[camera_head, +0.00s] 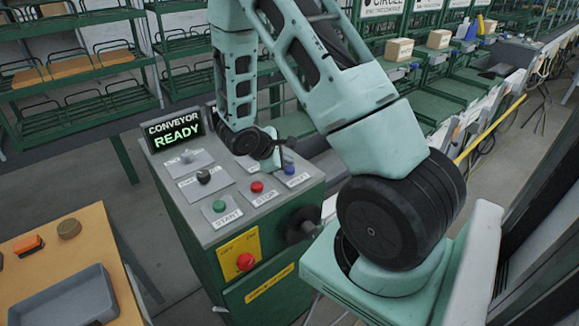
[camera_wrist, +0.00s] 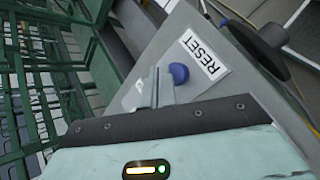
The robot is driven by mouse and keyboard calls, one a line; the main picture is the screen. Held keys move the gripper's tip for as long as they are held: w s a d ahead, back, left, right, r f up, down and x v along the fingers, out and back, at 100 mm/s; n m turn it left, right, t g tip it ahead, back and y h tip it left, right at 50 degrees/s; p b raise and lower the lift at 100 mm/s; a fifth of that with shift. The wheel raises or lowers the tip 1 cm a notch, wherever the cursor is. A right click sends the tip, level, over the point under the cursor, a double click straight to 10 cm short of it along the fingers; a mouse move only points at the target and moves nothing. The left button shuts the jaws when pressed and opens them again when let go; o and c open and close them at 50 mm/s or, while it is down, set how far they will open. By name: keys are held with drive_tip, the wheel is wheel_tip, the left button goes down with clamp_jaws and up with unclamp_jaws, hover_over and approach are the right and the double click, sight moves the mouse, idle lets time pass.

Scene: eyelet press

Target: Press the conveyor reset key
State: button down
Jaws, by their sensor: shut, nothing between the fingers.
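The conveyor reset key is a round blue button (camera_head: 289,169) at the far right of the console's sloped top. In the wrist view the blue button (camera_wrist: 179,73) sits beside a white label reading RESET (camera_wrist: 207,57). My gripper (camera_head: 278,166) is over the console's back right, close to the blue button. In the wrist view the fingers of my gripper (camera_wrist: 158,76) are shut and empty, their tips just left of the button. I cannot tell whether they touch it. The console display (camera_head: 174,131) reads CONVEYOR READY.
The console top (camera_head: 240,215) also bears a green START button (camera_head: 220,206), a red STOP button (camera_head: 257,187) and a black knob (camera_head: 203,176). A red mushroom button (camera_head: 246,261) is on the front. A wooden table (camera_head: 60,262) with a grey tray (camera_head: 68,300) stands left.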

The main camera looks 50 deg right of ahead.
drive_tip(key=shift+r, duration=0.2)
drive_tip(key=shift+r+p, duration=1.5)
drive_tip(key=shift+r, duration=1)
drive_tip(key=s+a+r+y+b, duration=0.2)
drive_tip(key=a, duration=1)
drive_tip(key=s+a+r+y+b, duration=0.2)
drive_tip(key=s+a+y, duration=0.1)
drive_tip(key=a, duration=0.8)
drive_tip(key=s+a+r+y+b, duration=0.1)
drive_tip(key=s+a+y, duration=0.1)
drive_tip(key=s+a, duration=0.4)
drive_tip(key=s+a+r+t+y+b, duration=0.1)
drive_tip(key=s+a+r+y, duration=0.1)
drive_tip(key=s+a, duration=0.4)
drive_tip(key=a, duration=0.4)
drive_tip(key=shift+s+a+r+y, duration=0.2)
drive_tip(key=shift+a+y, duration=0.05)
drive_tip(key=shift+y, duration=0.15)
